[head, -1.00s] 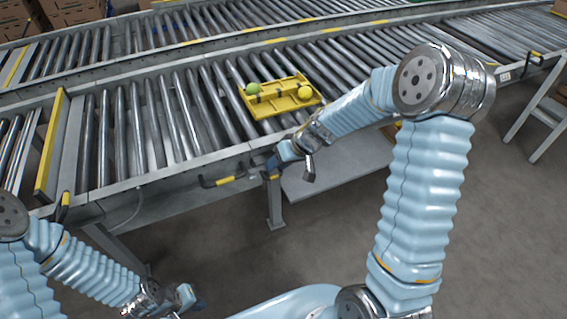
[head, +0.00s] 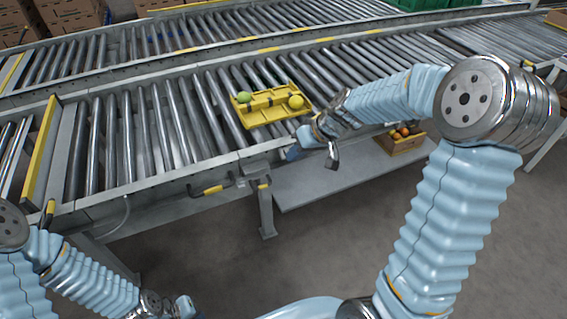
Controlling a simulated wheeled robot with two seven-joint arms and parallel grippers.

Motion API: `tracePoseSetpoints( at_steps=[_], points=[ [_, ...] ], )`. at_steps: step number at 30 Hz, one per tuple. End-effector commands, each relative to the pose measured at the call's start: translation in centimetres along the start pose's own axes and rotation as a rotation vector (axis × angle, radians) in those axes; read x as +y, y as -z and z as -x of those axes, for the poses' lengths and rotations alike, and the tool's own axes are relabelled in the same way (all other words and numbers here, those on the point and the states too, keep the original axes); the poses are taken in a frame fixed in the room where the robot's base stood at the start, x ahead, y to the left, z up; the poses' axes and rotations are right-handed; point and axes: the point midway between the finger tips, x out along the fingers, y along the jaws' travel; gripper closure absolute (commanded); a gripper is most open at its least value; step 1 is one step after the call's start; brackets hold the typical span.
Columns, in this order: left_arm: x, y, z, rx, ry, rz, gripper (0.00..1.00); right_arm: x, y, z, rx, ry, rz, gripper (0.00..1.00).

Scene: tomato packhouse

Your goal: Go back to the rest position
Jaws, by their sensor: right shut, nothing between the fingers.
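My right gripper (head: 312,150) is shut and empty. It hangs in front of the conveyor's near edge, to the lower right of the yellow tray in the picture. My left gripper (head: 188,308) is low at the bottom of the head view, in front of the conveyor; its fingers are too small and dark to tell whether they are open. The yellow tray (head: 262,117) lies on the rollers of the near conveyor (head: 140,130). It holds a green tomato (head: 244,97) at its left and a yellow tomato (head: 296,102) at its right.
A yellow bar (head: 40,150) crosses the conveyor at left. A green crate (head: 415,4) and cardboard boxes (head: 70,14) are at the back. The floor in front is clear.

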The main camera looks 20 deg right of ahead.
Motion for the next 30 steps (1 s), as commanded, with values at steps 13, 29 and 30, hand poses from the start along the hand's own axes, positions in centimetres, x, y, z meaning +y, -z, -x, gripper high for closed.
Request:
tracePoseSetpoints(
  at_steps=[13, 29, 30],
  points=[
    [0.0, 0.0, 0.1, 0.000, 0.000, 0.000, 1.00, 0.2, 0.1, 1.8, 0.001, -0.003, 0.000, 1.00],
    [0.0, 0.0, 0.0, 0.000, 0.000, 0.000, 1.00, 0.4, -5.1, -6.5, -0.113, -0.053, -0.080, 1.00],
    [0.0, 0.0, 0.0, 0.000, 0.000, 0.000, 1.00, 0.3, -7.2, -8.9, -0.146, -0.070, -0.103, 1.00]
  ],
)
